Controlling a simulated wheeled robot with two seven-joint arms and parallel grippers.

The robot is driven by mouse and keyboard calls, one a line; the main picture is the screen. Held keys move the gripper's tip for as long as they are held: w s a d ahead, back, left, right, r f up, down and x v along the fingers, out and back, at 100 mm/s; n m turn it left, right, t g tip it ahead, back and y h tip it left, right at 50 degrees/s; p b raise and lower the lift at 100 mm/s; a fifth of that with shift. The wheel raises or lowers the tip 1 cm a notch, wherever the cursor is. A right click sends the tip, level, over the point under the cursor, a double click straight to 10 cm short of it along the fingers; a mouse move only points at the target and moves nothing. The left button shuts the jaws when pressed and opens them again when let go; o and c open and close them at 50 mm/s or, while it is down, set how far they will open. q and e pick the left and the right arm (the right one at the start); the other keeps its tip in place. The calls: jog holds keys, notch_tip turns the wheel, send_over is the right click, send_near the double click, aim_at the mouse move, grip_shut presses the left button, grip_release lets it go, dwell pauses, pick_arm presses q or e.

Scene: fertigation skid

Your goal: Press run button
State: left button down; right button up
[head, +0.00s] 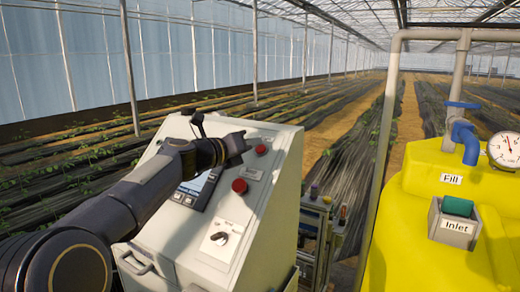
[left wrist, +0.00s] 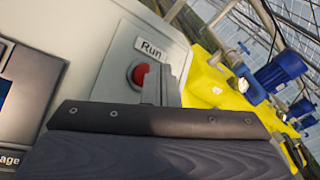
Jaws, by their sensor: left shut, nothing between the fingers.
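The run button is a red round button (left wrist: 139,74) on a grey plate marked "Run" in the left wrist view. My left gripper (left wrist: 163,82) is shut and empty, its fingertips just right of the red button in that picture; I cannot tell whether they touch the plate. In the head view my left gripper (head: 246,142) is over the upper part of the cabinet's sloped panel, close beside the upper red button (head: 261,149). The labels there are too small to read. My right gripper is in neither view.
The pale control cabinet (head: 265,215) carries a screen (head: 198,189), a lower red button (head: 239,186) and a rotary switch (head: 221,238). A yellow tank (head: 425,235) with a gauge (head: 505,149) and grey pipe (head: 386,120) stands at right. Planted rows lie behind.

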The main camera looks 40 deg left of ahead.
pick_arm(q)
jog(key=shift+w+f, duration=0.15)
jog(key=shift+w+f, duration=0.15)
jog(key=shift+f, duration=0.05)
jog(key=shift+w+f, duration=0.25)
jog(key=shift+f, duration=0.05)
dwell(0.8)
jog(key=shift+r, duration=0.1)
jog(key=shift+s+r+p, duration=0.5)
dwell(0.4)
